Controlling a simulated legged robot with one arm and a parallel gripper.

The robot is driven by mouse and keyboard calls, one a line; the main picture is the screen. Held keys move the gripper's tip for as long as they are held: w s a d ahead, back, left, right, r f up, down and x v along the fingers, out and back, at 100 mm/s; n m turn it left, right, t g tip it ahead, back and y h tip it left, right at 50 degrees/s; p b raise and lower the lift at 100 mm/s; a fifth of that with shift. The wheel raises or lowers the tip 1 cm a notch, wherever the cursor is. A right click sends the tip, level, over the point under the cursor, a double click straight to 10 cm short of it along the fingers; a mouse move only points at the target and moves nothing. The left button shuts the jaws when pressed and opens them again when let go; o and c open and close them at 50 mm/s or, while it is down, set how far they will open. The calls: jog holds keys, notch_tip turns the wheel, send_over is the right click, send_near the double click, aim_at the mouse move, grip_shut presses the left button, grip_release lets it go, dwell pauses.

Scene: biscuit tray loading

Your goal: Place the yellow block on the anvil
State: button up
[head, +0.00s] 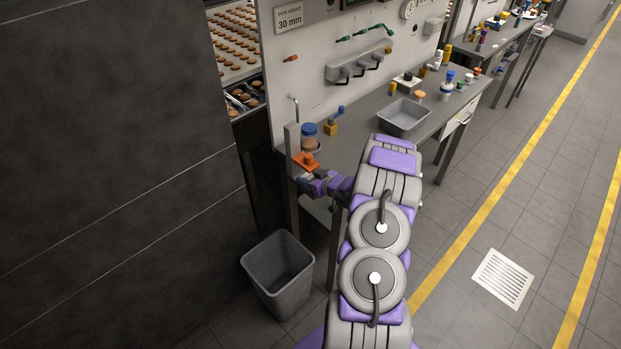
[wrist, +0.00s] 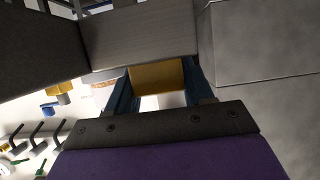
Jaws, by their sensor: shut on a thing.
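In the wrist view my gripper (wrist: 157,90) has its two dark blue fingers closed on the sides of a yellow block (wrist: 155,76). A grey edge covers part of the view just beyond the block. In the head view my gripper (head: 306,183) is at the near left end of the workbench, below an orange piece; its fingers and the held block are hard to make out there. I cannot pick out the anvil with certainty in either view.
A jar with a blue lid (head: 309,136) stands just behind the orange piece (head: 305,162). A yellow piece with a blue part (head: 331,128) is beside it. A grey tray (head: 404,116) sits farther along the bench. A grey bin (head: 278,275) stands on the floor below.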

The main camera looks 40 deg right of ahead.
jog(key=shift+a+r, duration=0.25)
jog(key=shift+a, duration=0.45)
jog(key=shift+d+f, duration=0.1)
jog(key=o, duration=0.6)
jog(key=shift+d+f, duration=0.2)
jog(key=shift+d, duration=0.05)
jog(key=shift+o, duration=0.7)
jog(key=shift+d, duration=0.35)
jog(key=o, duration=0.3)
jog(key=shift+d+f, duration=0.1)
jog(key=shift+d, duration=0.2)
jog(key=shift+a, duration=0.5)
jog(key=shift+d, duration=0.1)
jog(key=shift+s+d, duration=0.1)
jog(key=shift+d, duration=0.05)
